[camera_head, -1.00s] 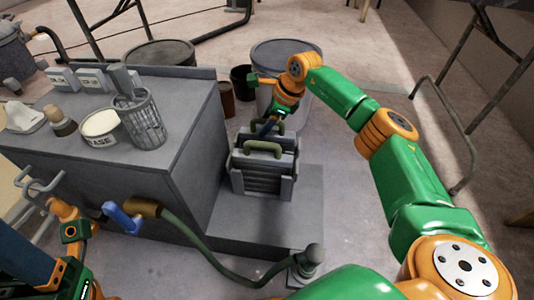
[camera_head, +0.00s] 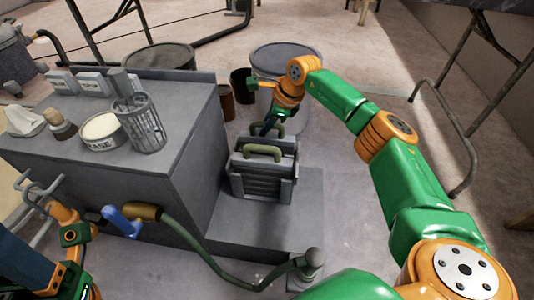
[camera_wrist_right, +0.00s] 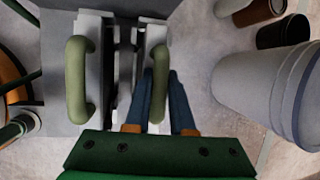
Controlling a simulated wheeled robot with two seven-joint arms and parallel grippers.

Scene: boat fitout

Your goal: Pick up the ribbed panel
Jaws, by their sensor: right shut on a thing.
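A grey slotted rack (camera_head: 292,188) holds two upright panels with green handles. Horizontal ribs show on the front panel (camera_head: 263,186), below its green handle (camera_head: 264,151). My right gripper (camera_head: 268,127) is at the rear panel's handle. In the right wrist view its dark blue fingers (camera_wrist_right: 162,100) are shut around that rear handle (camera_wrist_right: 158,70), and the front handle (camera_wrist_right: 78,80) stands apart to the left. The rear panel's face is hidden, so I cannot tell if it is ribbed.
A grey bench (camera_head: 190,125) with a wire basket (camera_head: 143,130) and tub (camera_head: 102,129) stands left of the rack. A large grey bucket (camera_head: 288,62) is close behind my right gripper. A green hose (camera_head: 200,255) runs in front. Floor is clear right of the rack.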

